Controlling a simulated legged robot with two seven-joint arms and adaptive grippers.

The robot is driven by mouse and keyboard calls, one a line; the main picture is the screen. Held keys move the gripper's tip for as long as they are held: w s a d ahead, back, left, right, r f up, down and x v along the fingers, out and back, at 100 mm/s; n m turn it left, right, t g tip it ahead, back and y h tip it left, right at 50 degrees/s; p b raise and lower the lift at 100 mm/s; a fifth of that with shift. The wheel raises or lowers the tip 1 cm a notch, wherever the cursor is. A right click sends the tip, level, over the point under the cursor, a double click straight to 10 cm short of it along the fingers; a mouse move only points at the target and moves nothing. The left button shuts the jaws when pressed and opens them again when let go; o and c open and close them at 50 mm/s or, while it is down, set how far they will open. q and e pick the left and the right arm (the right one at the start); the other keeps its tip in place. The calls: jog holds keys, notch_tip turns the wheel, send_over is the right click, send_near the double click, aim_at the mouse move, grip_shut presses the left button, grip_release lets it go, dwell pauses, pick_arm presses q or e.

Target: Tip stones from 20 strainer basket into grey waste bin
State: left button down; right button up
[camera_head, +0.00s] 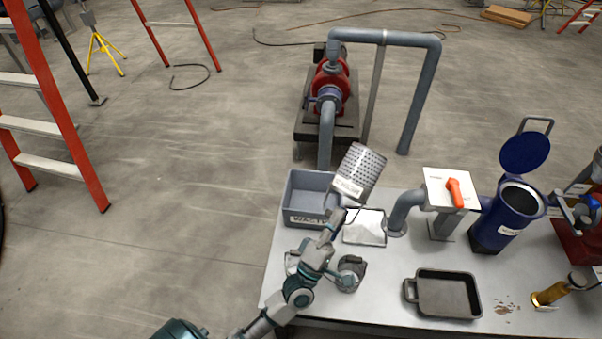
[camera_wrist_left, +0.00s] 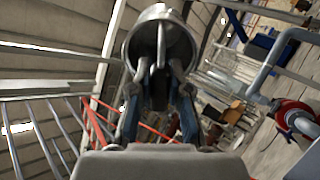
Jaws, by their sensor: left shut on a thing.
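The strainer basket (camera_head: 362,168) is a perforated metal cylinder with a white label near its lower end. My left gripper (camera_head: 336,217) is shut on it and holds it tilted in the air, beside and above the right edge of the grey waste bin (camera_head: 297,190). The bin stands at the table's back left corner with a white label on its front. In the left wrist view the round end of the basket (camera_wrist_left: 142,45), with a bar across it, is just beyond the fingers (camera_wrist_left: 160,105). No stones show; I cannot see the basket's contents. My right gripper is out of view.
A white-lined tray (camera_head: 365,228) lies right of the bin. A blue strainer housing (camera_head: 503,222) with its lid (camera_head: 525,153) raised stands at right, near an orange valve handle (camera_head: 455,192). A black pan (camera_head: 447,292) sits in front, with small debris (camera_head: 503,308) beside it.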

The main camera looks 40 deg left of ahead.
pick_arm(q)
jog(key=a+g+h, duration=0.1)
jog(key=a+f+m+g+h, duration=0.1)
jog(key=h, duration=0.1)
jog(key=shift+s+f+m, duration=0.25)
jog(key=shift+f+m, duration=0.05)
jog(key=shift+w+a+f+m+g+h, duration=0.1)
jog(key=shift+a+f+m+g+h, duration=0.15)
jog(key=shift+a+m+g+h, duration=0.5)
jog(key=w+a+r+g, duration=0.1)
jog(key=w+a, duration=0.4)
jog(key=a, duration=1)
jog(key=shift+w+a+r+g+h, duration=0.25)
jog(key=shift+g+h, duration=0.2)
jog(key=shift+g, duration=0.3)
jog(key=shift+a, duration=0.1)
